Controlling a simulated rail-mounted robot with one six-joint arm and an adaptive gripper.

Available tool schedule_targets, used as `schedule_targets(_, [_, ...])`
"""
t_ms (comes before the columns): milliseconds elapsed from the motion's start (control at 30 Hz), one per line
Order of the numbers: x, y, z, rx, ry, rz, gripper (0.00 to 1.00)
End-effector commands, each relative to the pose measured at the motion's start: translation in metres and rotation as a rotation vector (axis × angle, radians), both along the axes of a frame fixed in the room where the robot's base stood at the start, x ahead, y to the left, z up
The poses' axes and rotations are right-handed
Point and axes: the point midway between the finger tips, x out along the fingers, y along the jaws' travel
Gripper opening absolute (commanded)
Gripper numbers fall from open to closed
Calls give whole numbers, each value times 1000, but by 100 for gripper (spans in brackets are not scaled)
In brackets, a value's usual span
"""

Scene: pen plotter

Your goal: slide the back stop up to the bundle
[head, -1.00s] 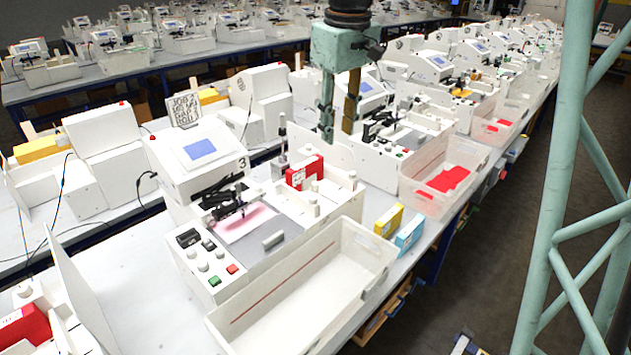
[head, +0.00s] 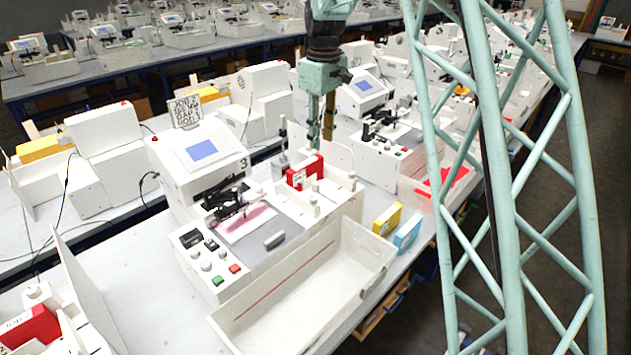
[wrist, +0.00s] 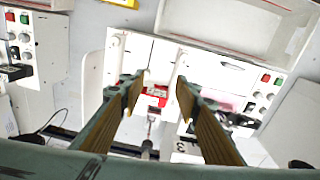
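The red bundle (head: 305,172) stands upright at the back of the station marked 3; a white label shows on its face. In the wrist view the red bundle (wrist: 157,94) lies between and beyond my fingertips. A small post with a grey rod (head: 283,140) stands behind the bundle; a rod with a dark knob (wrist: 148,145) shows below the bundle in the wrist view. I cannot tell for sure which part is the back stop. My gripper (head: 321,143) is open and empty, fingers down, above and behind the bundle. Its two fingers (wrist: 158,88) are apart in the wrist view.
A white box with a blue screen (head: 202,149) stands left of the bundle. An empty white tray (head: 318,283) lies in front. Yellow (head: 387,219) and blue (head: 408,231) boxes stand right of it. A white upright panel (head: 335,158) is close behind the bundle.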

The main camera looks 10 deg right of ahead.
Motion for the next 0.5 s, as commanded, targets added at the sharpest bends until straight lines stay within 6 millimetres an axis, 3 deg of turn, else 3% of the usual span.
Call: schedule_targets(500, [64, 2, -71, -3, 44, 101, 30])
